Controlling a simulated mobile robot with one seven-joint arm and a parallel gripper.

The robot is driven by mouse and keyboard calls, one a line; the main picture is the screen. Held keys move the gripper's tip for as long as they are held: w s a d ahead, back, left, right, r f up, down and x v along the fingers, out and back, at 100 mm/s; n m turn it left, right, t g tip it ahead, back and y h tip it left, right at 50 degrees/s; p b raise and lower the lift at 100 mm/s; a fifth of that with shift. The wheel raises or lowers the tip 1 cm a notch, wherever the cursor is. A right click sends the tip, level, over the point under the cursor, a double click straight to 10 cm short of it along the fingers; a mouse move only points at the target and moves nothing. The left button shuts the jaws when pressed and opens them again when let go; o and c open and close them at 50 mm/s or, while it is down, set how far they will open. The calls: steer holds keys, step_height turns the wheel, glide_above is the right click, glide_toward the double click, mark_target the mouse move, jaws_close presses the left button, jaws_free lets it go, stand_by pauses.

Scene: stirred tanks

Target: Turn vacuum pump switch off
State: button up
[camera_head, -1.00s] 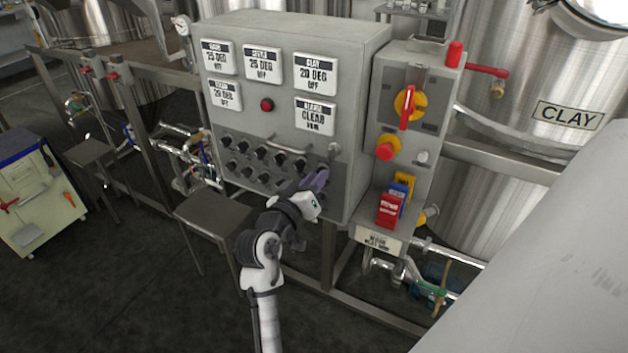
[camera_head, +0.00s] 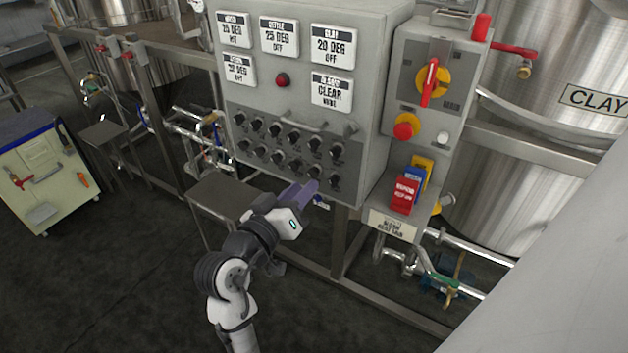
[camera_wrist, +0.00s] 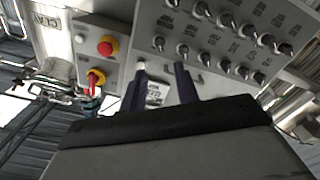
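Two rows of black rotary switches (camera_head: 296,138) sit on the lower dark strip of the grey control cabinet (camera_head: 372,90). Their labels are too small to read, so I cannot tell which one is the vacuum pump switch. They also show in the wrist view (camera_wrist: 228,42), upper right. My gripper (camera_head: 308,190) is just below the right end of the lower row in the head view. In the wrist view my gripper (camera_wrist: 160,75) has its two dark fingers apart, with nothing between them touching. It looks clear of the switches; the exact distance is unclear.
Right of the cabinet stands a narrower box with a red-yellow rotary switch (camera_head: 431,82), a red push button (camera_head: 404,130) and red tags (camera_head: 403,195). A metal stool (camera_head: 222,193) stands at left below the cabinet. A tool cart (camera_head: 40,180) is farther left.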

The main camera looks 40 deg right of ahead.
steer(key=shift+v, duration=1.2)
